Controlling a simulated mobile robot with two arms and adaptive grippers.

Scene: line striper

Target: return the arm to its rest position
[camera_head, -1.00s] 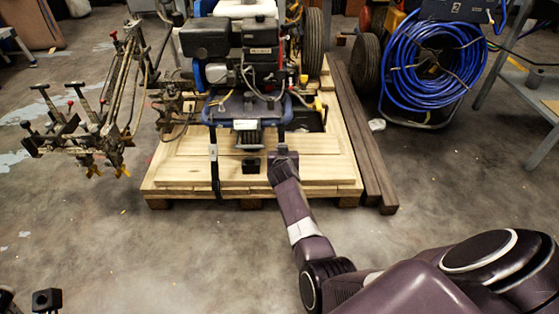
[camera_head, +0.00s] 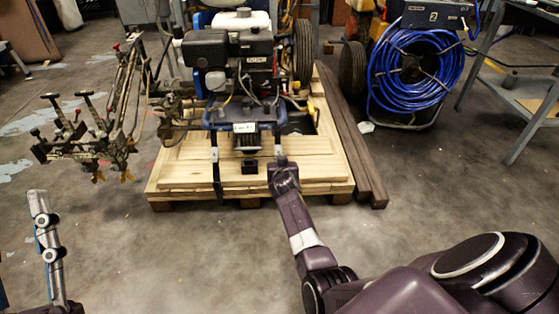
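My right arm comes in from the lower right and reaches to the front of the line striper (camera_head: 235,70), which stands on a wooden pallet (camera_head: 190,178). My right gripper (camera_head: 281,164) is at the far end of this arm, over the pallet's front part, just right of a small black block (camera_head: 250,166). Its fingers are too small and hidden to tell whether they are open or whether they touch the machine. My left gripper (camera_head: 40,205) stands up at the lower left, over bare floor and apart from everything. It shows side-on, so its opening is unclear.
A metal frame with levers (camera_head: 100,125) is left of the pallet. Dark beams (camera_head: 350,140) lie along its right side. A blue hose reel (camera_head: 415,75) and a workbench (camera_head: 530,105) stand at the right. The floor in front is clear.

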